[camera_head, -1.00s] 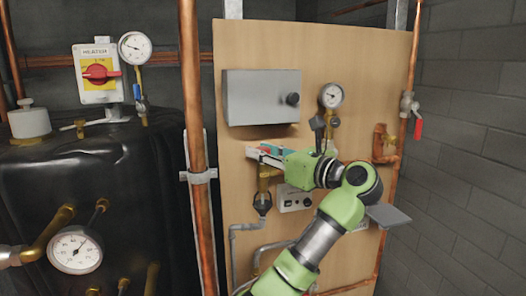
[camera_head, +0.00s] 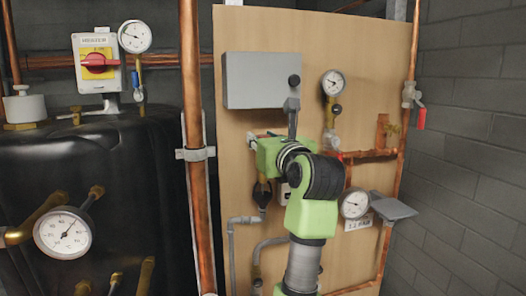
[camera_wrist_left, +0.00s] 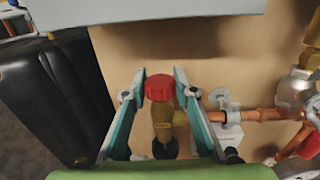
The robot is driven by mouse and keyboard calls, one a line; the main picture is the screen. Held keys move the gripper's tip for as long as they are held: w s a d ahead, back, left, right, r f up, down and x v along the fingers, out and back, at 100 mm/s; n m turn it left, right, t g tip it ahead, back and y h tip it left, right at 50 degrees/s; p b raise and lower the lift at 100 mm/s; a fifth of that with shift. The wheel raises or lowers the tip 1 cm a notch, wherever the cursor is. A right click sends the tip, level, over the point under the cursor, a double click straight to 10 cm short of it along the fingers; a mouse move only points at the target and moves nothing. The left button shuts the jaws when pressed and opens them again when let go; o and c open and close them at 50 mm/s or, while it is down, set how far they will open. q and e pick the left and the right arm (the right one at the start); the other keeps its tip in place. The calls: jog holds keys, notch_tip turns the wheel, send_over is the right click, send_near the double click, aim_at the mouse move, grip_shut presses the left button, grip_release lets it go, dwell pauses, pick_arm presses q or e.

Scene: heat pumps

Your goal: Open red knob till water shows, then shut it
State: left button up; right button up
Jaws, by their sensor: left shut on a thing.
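The red knob (camera_wrist_left: 159,87) shows in the wrist view on top of a brass valve (camera_wrist_left: 163,120), between the two teal-padded fingers of my left gripper (camera_wrist_left: 160,88). The gripper is shut on the knob, one finger on either side. In the head view my left gripper (camera_head: 258,136) is at the wooden panel, above the valve's grey pipe. The knob is hidden there behind the gripper and arm. No water shows in these views. My right gripper is not in view.
A grey box (camera_head: 262,80) is mounted just above the gripper. A gauge (camera_head: 333,83), copper pipes (camera_head: 368,154) and another gauge (camera_head: 354,203) are to the right. A vertical copper pipe (camera_head: 194,120) and a black tank (camera_head: 85,165) stand left.

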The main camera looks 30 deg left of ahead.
pick_arm(q)
jog(key=m+t+h+b, duration=0.1)
jog(key=m+t+h, duration=0.1)
jog(key=t, duration=0.1)
jog(key=shift+s+m+h, duration=0.1)
jog(key=shift+m+h, duration=0.2)
jog(key=shift+h, duration=0.1)
jog(key=shift+m+t+h+b, duration=0.8)
jog(key=shift+m+t+h, duration=0.55)
jog(key=shift+h, duration=0.65)
jog(key=shift+m, duration=0.25)
jog(key=o, duration=1.1)
jog(key=v, duration=1.2)
jog(key=shift+a+r, duration=0.1)
jog(key=shift+r, duration=0.05)
